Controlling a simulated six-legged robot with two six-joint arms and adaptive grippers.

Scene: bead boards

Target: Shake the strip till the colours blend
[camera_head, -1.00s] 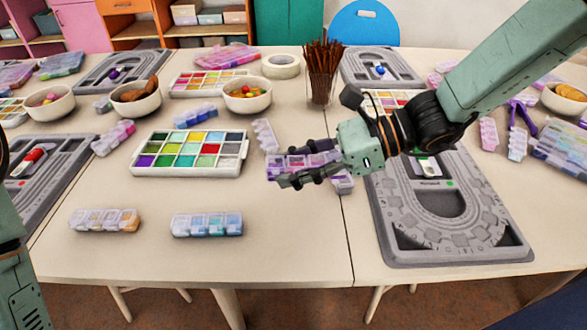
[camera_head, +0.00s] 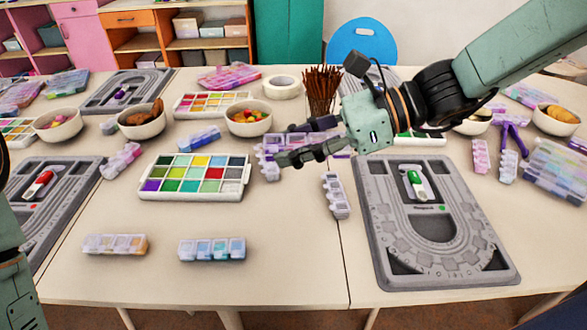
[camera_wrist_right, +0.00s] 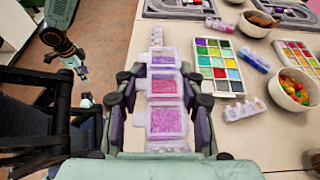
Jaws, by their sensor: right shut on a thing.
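My right gripper (camera_head: 285,146) is shut on a clear bead strip (camera_head: 270,158) and holds it above the table, to the right of the colour tray. In the right wrist view the strip (camera_wrist_right: 165,120) runs between the fingers of the gripper (camera_wrist_right: 165,105). Its compartments hold purple and pink beads, and they still look like separate shades from one to another. The fingers hide part of the strip in the head view. My left arm shows at the left edge of the head view. A small part that looks like my left gripper (camera_wrist_right: 80,68) shows in the right wrist view, too small to read.
A colour tray (camera_head: 193,203) lies left of the held strip. Another strip (camera_head: 337,195) lies below it, beside the grey bead board (camera_head: 372,240). A bowl of beads (camera_head: 249,124) and a cup of brown sticks (camera_head: 320,112) stand behind. Two strips lie near the front edge.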

